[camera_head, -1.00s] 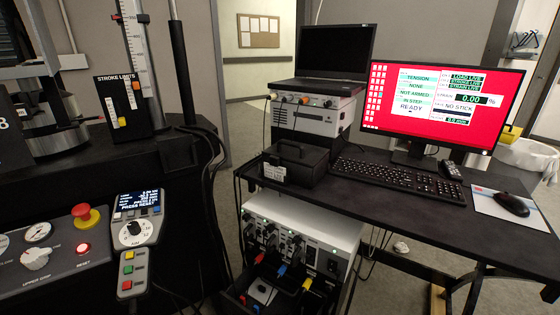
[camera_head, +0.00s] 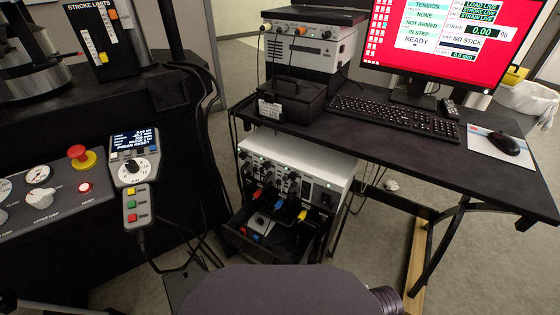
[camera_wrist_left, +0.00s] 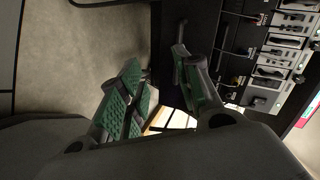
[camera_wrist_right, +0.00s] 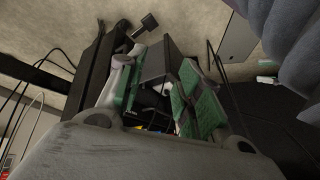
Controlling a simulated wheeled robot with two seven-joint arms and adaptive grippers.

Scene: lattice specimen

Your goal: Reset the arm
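A control panel (camera_head: 52,203) is at the left in the head view, with a lit red button (camera_head: 85,188) labelled RESET and a red mushroom knob on a yellow base (camera_head: 80,156). A handset (camera_head: 136,178) with a lit text screen, a dial and coloured buttons stands beside it. In the left wrist view my left gripper (camera_wrist_left: 160,85) shows green pads apart with nothing between them. In the right wrist view my right gripper (camera_wrist_right: 158,88) also has its pads apart; dark shapes show between and beyond them. Neither gripper shows in the head view.
A dark desk (camera_head: 440,165) holds a monitor (camera_head: 440,40), keyboard (camera_head: 395,115) and mouse (camera_head: 503,143). Below it an instrument (camera_head: 320,165) stands with an open drawer of cables (camera_head: 270,245). Cables hang between the panel and the desk. Floor shows at the lower right.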

